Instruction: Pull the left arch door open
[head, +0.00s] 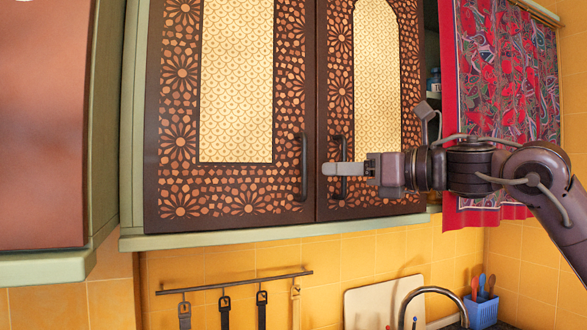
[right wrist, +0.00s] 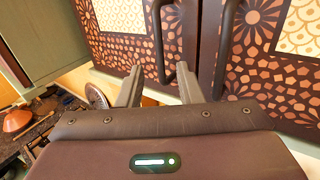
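The left door (head: 235,90) of the wall cabinet is dark brown with flower patterns and a pale panel; it looks closed. Its dark vertical bar handle (head: 303,167) is near its right edge. The right door (head: 376,80) has its own handle (head: 337,150), partly covered by my right gripper (head: 335,168). In the head view the fingertips are just right of the left handle. In the right wrist view my right gripper (right wrist: 158,86) is open, with the left handle (right wrist: 160,40) beyond and between its fingers; I see no contact. My left gripper is not in view.
A bottle (head: 434,80) stands in the gap right of the right door. A patterned red curtain (head: 510,80) hangs at the right. Below are a hanging rail (head: 235,283), a faucet (head: 430,291) and a blue utensil holder (head: 481,312). A reddish cabinet (head: 40,120) stands left.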

